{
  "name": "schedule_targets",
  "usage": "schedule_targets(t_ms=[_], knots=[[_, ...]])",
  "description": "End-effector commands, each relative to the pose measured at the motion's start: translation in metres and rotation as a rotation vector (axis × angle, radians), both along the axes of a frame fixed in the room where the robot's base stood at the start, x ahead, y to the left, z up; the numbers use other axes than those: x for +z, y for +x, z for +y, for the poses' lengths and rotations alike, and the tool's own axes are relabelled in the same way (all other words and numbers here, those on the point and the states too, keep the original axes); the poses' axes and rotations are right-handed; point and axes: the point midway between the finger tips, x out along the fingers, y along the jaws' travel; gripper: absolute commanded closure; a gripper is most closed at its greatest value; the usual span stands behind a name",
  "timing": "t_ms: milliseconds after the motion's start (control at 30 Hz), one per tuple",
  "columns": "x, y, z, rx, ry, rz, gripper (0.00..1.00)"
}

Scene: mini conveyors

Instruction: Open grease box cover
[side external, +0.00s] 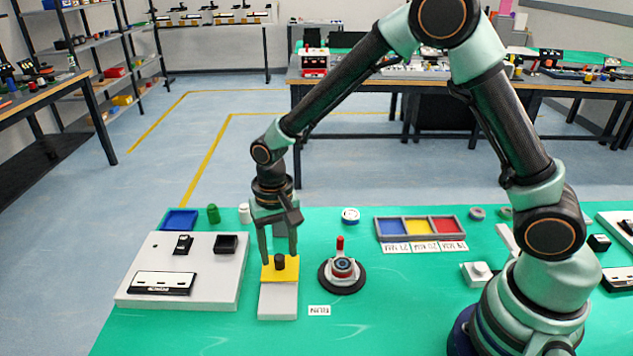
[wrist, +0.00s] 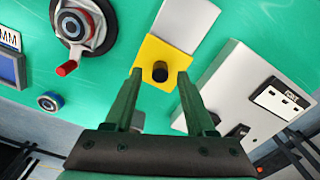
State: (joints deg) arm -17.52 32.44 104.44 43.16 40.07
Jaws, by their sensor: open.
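The grease box is a pale grey block (side external: 278,302) on the green table, with a yellow cover (side external: 291,273) at its far end. A black round knob (side external: 280,262) stands on the cover. In the wrist view the cover (wrist: 150,48) and knob (wrist: 160,73) lie straight ahead, with the pale part (wrist: 186,20) beyond. My gripper (side external: 279,257) points down over the cover. In the wrist view its open fingers (wrist: 160,76) show on either side of the knob with gaps between. I cannot tell how far the fingertips are above the cover.
A round black-based device (side external: 342,281) with a red lever stands close right of the box. A pale panel (side external: 220,285) with black fittings is at left. A blue tray (side external: 179,221), a green cylinder (side external: 213,214) and a three-colour tray (side external: 419,241) stand behind.

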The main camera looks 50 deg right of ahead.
Motion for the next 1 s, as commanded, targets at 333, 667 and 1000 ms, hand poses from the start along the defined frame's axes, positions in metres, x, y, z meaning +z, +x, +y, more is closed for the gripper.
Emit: schedule_targets(t_ms=[333,667,1000], knots=[[-0.017,0.000,0.000,0.000,0.001,-0.001,0.44],[-0.017,0.000,0.000,0.000,0.001,-0.001,1.00],[-0.017,0.000,0.000,0.000,0.000,0.000,1.00]])
